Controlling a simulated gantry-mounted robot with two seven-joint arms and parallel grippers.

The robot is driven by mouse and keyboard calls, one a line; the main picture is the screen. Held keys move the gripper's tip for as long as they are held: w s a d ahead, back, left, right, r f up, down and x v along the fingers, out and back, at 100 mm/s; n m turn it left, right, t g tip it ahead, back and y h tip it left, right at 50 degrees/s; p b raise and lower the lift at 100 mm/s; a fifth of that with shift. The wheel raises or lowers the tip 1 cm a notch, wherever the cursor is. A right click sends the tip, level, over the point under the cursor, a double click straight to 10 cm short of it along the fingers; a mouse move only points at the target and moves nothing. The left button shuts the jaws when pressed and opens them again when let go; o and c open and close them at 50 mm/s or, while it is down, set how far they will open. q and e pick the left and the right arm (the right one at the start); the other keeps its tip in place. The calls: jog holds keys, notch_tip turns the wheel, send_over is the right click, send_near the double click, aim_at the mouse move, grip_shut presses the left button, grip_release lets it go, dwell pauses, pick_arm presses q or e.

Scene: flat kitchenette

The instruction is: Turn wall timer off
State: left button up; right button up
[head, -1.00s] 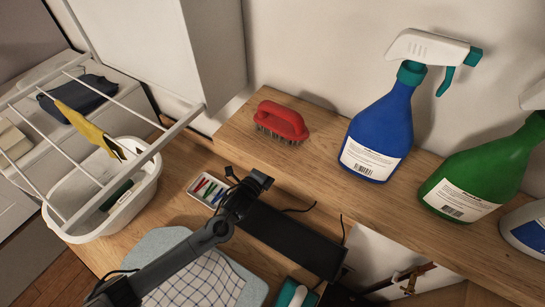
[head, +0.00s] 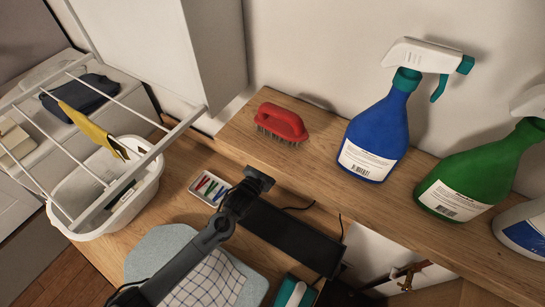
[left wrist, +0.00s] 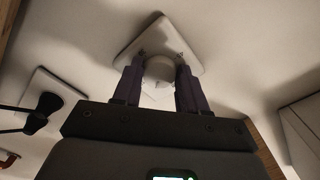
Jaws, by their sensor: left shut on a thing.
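The wall timer (left wrist: 133,39) shows in the left wrist view as a white square plate, tilted in the picture, with a round pale knob (left wrist: 159,68) at its middle. My left gripper (left wrist: 160,72) has one dark finger on each side of the knob and is shut on it. The knob's marks and setting cannot be read. In the head view a dark grey jointed arm comes in from the lower left and ends near the shelf's front edge. Its fingertips and the timer cannot be made out there. My right gripper is in neither view.
A wooden shelf (head: 330,161) carries a red brush (head: 281,122), a blue spray bottle (head: 377,132) and a green one (head: 480,170). A white basket (head: 145,195) and drying rack stand left. A black plug (left wrist: 47,104) sits in a wall socket (left wrist: 65,90) beside the timer.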

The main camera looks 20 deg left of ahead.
pick_arm(q)
jog(key=n+p, duration=0.1)
jog(key=n, duration=0.9)
jog(key=shift+d+p, duration=0.2)
jog(key=shift+p, duration=0.15)
dwell(0.3)
jog(key=o, duration=1)
jog(key=shift+o, duration=0.2)
jog(key=shift+s, duration=0.1)
